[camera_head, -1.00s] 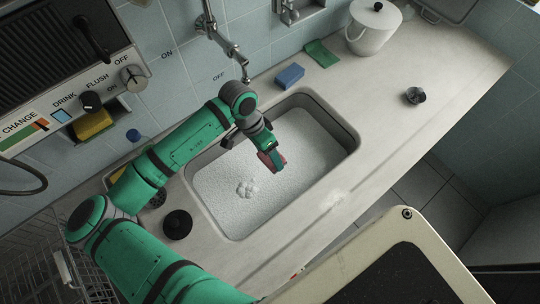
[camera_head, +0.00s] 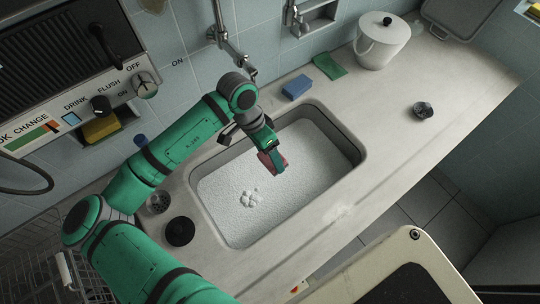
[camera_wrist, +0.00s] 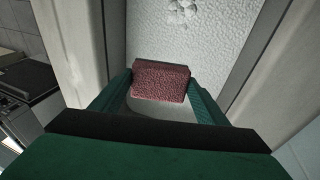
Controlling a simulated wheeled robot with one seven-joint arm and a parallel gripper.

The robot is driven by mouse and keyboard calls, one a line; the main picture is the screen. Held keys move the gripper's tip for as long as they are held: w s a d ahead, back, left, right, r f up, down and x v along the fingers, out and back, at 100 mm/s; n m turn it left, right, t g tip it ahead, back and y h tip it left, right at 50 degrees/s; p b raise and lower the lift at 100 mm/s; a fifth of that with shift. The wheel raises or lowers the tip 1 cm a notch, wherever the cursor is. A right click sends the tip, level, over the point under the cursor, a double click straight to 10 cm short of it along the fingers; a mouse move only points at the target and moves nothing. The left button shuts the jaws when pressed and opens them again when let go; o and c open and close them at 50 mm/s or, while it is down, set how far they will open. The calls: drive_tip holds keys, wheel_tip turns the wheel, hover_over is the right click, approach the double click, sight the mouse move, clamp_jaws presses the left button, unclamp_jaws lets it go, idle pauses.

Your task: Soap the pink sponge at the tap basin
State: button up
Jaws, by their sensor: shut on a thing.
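The pink sponge (camera_head: 278,163) is held between the fingers of my gripper (camera_head: 270,160), above the far part of the basin. In the wrist view the sponge (camera_wrist: 161,82) is a rough pink block between the two green fingertips of my gripper (camera_wrist: 160,88). The basin (camera_head: 355,150) is sunk in the pale counter and filled with white foam (camera_head: 225,190). A small clump of larger bubbles (camera_head: 249,199) sits on the foam; it also shows in the wrist view (camera_wrist: 183,10). The tap (camera_head: 232,52) is on the tiled wall behind the basin.
A blue sponge (camera_head: 296,87) and a green cloth (camera_head: 329,66) lie behind the basin. A white lidded pot (camera_head: 382,42) stands at the back right. A dark round knob (camera_head: 423,109) lies on the right counter; a black disc (camera_head: 180,231) lies left of the basin.

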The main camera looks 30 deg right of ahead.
idle(0.4)
drive_tip(key=shift+r, duration=2.5)
drive_tip(key=shift+s, duration=0.1)
